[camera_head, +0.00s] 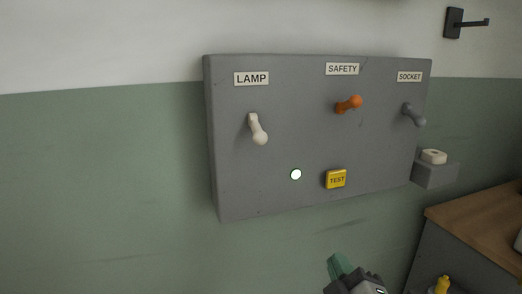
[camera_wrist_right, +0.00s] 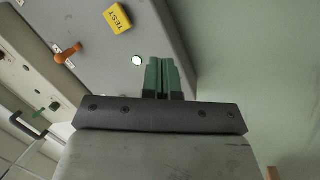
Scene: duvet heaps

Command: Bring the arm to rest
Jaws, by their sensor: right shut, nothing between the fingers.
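My right gripper (camera_head: 339,264) shows at the bottom of the head view, below the grey panel (camera_head: 270,185) and apart from it. Its green fingers also show in the right wrist view (camera_wrist_right: 163,78), pressed together with nothing between them. A white indicator (camera_head: 296,174) is lit, beside a yellow TEST button (camera_head: 336,179). My left gripper is out of view.
A small grey box (camera_head: 436,174) with a white round piece (camera_head: 433,156) sits at the panel's right. A wood-topped cabinet (camera_head: 485,222) stands at the lower right. A dark hook (camera_head: 465,22) is on the wall above. The green wall left of the panel is clear.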

